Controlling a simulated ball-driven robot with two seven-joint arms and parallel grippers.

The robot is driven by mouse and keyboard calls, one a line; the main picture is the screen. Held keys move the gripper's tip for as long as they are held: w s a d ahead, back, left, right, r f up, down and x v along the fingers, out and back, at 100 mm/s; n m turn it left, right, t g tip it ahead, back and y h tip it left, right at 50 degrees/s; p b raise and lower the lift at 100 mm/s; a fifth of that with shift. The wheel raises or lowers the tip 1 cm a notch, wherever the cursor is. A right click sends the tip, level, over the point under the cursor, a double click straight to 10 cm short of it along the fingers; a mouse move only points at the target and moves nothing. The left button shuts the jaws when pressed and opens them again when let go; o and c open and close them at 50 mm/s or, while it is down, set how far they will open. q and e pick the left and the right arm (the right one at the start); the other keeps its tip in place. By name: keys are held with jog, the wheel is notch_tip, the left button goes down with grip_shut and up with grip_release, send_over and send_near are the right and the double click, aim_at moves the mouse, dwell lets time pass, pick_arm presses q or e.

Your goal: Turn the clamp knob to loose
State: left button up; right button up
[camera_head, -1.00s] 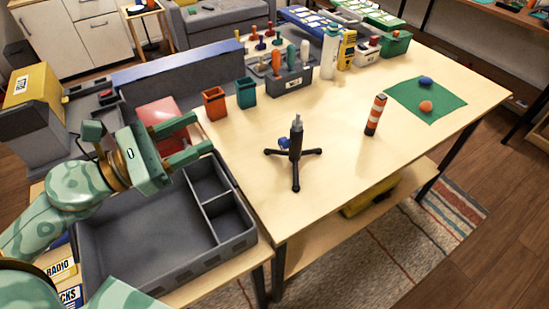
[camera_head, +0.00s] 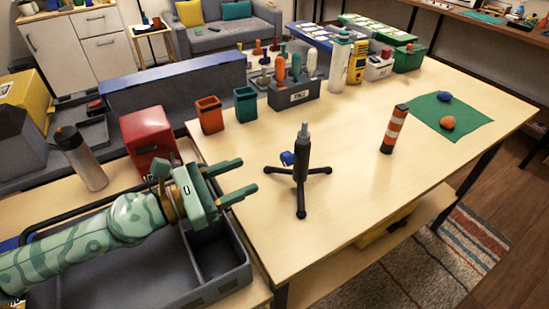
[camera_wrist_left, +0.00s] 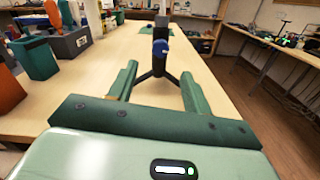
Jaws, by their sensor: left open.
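A small black tripod stand (camera_head: 301,170) with a grey tip stands upright on the light wooden table. A blue clamp knob (camera_head: 288,158) sits on the left side of its post. In the left wrist view the blue knob (camera_wrist_left: 161,46) shows on the post (camera_wrist_left: 160,65), facing me, beyond and between my fingers. My left gripper (camera_head: 250,180) is open and empty, to the left of the stand and apart from it. It also shows in the left wrist view (camera_wrist_left: 158,82). My right gripper is not in view.
A grey divided tray (camera_head: 215,263) lies under my left arm. Orange (camera_head: 209,115) and teal (camera_head: 245,104) cups and a grey tool holder (camera_head: 293,95) stand behind the stand. The table between gripper and stand is clear.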

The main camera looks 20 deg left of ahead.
aim_at(283, 161)
pick_arm(q)
jog(key=p+x, duration=0.3)
jog(key=x, duration=0.4)
jog(key=shift+w+d+r, duration=0.1)
jog(key=shift+w+d, duration=0.15)
jog(key=shift+w, duration=0.1)
jog(key=shift+w+d+p, duration=0.25)
jog(key=shift+w+p, duration=0.05)
jog(key=c, duration=1)
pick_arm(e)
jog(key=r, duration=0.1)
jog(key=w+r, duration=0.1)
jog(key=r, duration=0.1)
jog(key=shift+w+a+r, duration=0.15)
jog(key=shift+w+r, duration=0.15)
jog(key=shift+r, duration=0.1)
